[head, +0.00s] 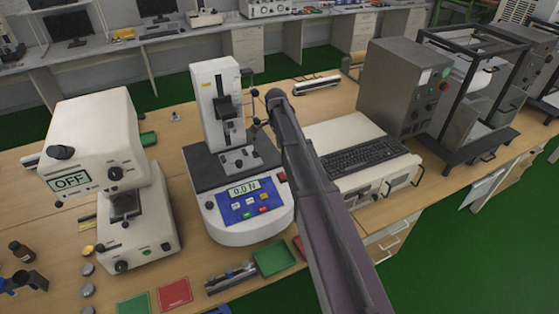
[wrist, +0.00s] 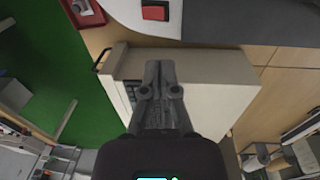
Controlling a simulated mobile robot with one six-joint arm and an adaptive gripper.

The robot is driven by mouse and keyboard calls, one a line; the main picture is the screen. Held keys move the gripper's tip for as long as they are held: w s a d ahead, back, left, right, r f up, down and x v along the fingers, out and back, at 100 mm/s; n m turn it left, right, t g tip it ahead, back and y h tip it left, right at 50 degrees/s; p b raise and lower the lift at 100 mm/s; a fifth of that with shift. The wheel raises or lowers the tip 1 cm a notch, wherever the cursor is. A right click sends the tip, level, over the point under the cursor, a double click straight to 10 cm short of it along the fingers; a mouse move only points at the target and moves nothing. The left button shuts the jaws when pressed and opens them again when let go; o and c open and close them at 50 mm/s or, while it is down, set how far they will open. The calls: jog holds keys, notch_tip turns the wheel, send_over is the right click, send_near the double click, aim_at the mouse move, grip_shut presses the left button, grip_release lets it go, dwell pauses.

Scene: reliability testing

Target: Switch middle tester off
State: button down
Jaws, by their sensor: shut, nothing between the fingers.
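The middle tester (head: 240,205) is a white force tester with a grey top plate and an upright column. Its lit display reads 0.0 N, above a blue button panel. A red switch (head: 282,177) sits on its right side, and a red switch on a dark plate also shows at the top of the wrist view (wrist: 155,10). My gripper (wrist: 159,66) is shut and empty, apart from and below that switch in the wrist view. In the head view my arm rises right of the tester, and its fingertips cannot be made out.
Left stands a white tester (head: 108,180) with its display reading OFF. Right are a keyboard (head: 362,157) on a cream unit and a grey cabinet (head: 405,85). A green tray (head: 273,260) and small parts lie in front. A cream cabinet (wrist: 205,85) lies beyond my fingers.

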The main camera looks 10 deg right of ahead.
jog(key=s+a+f+t+h+b, duration=0.1)
jog(key=s+a+f+h+b, duration=0.1)
jog(key=a+h+b, duration=0.5)
jog(key=shift+s+a+f+n+t+h+b, duration=0.3)
jog(key=shift+s+a+n+h+b, duration=0.15)
jog(key=shift+s+h, duration=0.4)
jog(key=shift+w+d+f, duration=0.1)
jog(key=shift+d+f, duration=0.05)
jog(key=shift+d, duration=0.05)
jog(key=b, duration=0.7)
send_over(280, 181)
jog(key=f, duration=0.7)
jog(key=shift+w, duration=0.4)
jog(key=shift+s+f+b, duration=0.15)
jog(key=shift+f+b, duration=0.8)
jog(key=shift+b, duration=0.05)
jog(key=shift+s+f+b, duration=0.1)
jog(key=shift+f+b, duration=0.8)
jog(key=shift+b, duration=0.05)
